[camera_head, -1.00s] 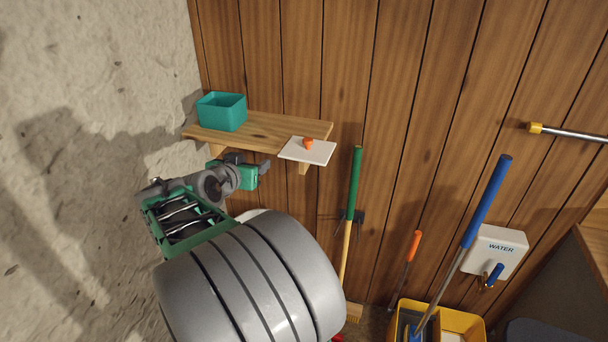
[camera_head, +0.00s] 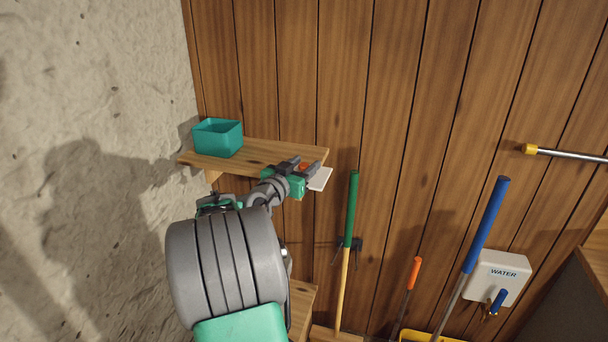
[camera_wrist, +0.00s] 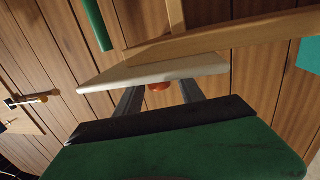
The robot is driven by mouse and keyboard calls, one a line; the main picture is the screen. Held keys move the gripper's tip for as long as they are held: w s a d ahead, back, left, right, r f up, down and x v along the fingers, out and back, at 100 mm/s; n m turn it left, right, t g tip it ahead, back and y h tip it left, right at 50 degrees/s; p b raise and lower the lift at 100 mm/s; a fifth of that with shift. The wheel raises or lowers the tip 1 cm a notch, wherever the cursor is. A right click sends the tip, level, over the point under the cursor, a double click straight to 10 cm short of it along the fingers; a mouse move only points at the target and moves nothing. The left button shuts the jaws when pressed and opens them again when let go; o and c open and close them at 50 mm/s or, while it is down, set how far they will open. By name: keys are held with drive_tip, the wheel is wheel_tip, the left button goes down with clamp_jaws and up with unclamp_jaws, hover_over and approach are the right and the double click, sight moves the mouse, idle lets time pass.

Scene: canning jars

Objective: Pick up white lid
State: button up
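The white lid (camera_head: 321,179) is a flat square plate with an orange knob (camera_head: 304,167), at the right end of the wooden wall shelf (camera_head: 255,153). My gripper (camera_head: 306,163) is at the lid, its two fingers apart on either side of the knob in the head view, and it covers much of the lid. In the wrist view the lid (camera_wrist: 155,71) shows edge-on in front of the fingers, with the orange knob (camera_wrist: 158,87) between them. I cannot tell whether the fingers touch the knob.
A teal open box (camera_head: 218,138) stands on the left of the shelf. A green-handled broom (camera_head: 351,208) leans on the wall right of the shelf. A blue-handled tool (camera_head: 486,225) and a white water box (camera_head: 498,277) are further right.

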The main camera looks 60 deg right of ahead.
clamp_jaws()
idle(0.5)
